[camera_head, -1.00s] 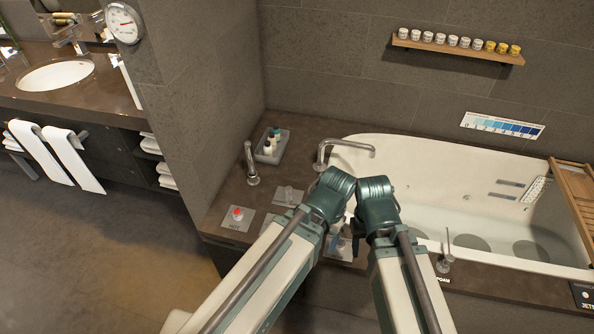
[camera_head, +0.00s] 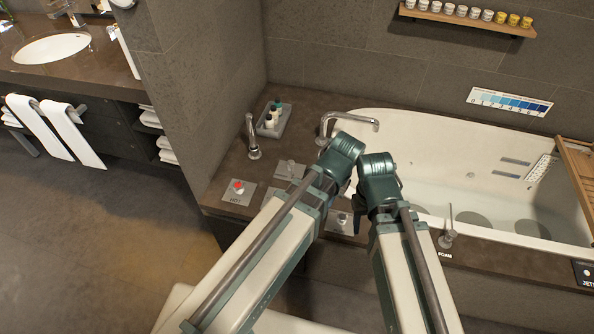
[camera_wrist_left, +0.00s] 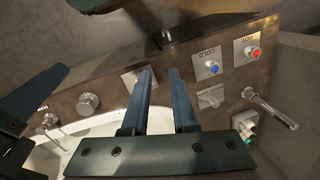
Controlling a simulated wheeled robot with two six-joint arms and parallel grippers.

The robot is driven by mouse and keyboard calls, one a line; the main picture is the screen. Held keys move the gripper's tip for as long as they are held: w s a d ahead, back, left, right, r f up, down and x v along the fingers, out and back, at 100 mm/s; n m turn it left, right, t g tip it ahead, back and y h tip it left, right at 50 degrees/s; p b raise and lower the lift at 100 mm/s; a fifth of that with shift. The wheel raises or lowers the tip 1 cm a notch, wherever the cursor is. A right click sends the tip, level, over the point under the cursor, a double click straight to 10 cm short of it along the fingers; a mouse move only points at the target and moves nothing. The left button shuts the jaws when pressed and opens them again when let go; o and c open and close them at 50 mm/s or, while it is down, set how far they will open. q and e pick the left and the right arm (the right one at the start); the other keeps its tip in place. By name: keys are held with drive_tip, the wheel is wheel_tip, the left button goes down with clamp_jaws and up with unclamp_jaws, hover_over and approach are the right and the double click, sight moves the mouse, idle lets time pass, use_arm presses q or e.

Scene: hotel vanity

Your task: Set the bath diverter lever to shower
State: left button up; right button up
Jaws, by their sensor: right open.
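Several control plates lie on the dark tub deck; their small labels are mostly unreadable, so I cannot tell for sure which carries the diverter lever. My arm hides that gripper in the head view. My right gripper (camera_head: 357,218) is open and partly hidden under its arm; it also shows at the left edge of the wrist view (camera_wrist_left: 22,120).
The HOT plate (camera_head: 238,193) has a red knob, the COLD plate (camera_wrist_left: 209,66) a blue one. The white bathtub (camera_head: 440,150) lies behind.

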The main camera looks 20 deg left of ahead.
use_arm(q)
drive_tip(key=w+f+n+b, duration=0.1)
drive_tip(key=w+f+b, duration=0.2)
drive_tip(key=w, duration=0.2)
drive_tip(key=w+a+f+n+y+b, duration=0.1)
drive_tip(key=w+f+n+b, duration=0.1)
drive_tip(key=w, duration=0.3)
drive_tip(key=w+f+n+y+b, duration=0.1)
drive_tip(key=w+f+b, duration=0.2)
drive_tip(key=w+f, duration=0.1)
drive_tip(key=shift+w+a+t+b, duration=0.3)
drive_tip(key=shift+w+t, duration=0.1)
drive_tip(key=shift+w, duration=0.35)
clamp_jaws()
drive_tip(key=w+a+f+n+y+b, duration=0.1)
drive_tip(key=w+f+n+b, duration=0.1)
drive_tip(key=w+b, duration=0.2)
drive_tip(key=w+a+f+n+y+b, duration=0.2)
drive_tip(key=w+f+b, duration=0.1)
drive_tip(key=w, duration=0.6)
drive_tip(key=shift+w+f+n+t+b, duration=0.25)
drive_tip(key=shift+w+n+t+b, duration=0.1)
drive_tip(key=shift+n+t, duration=0.05)
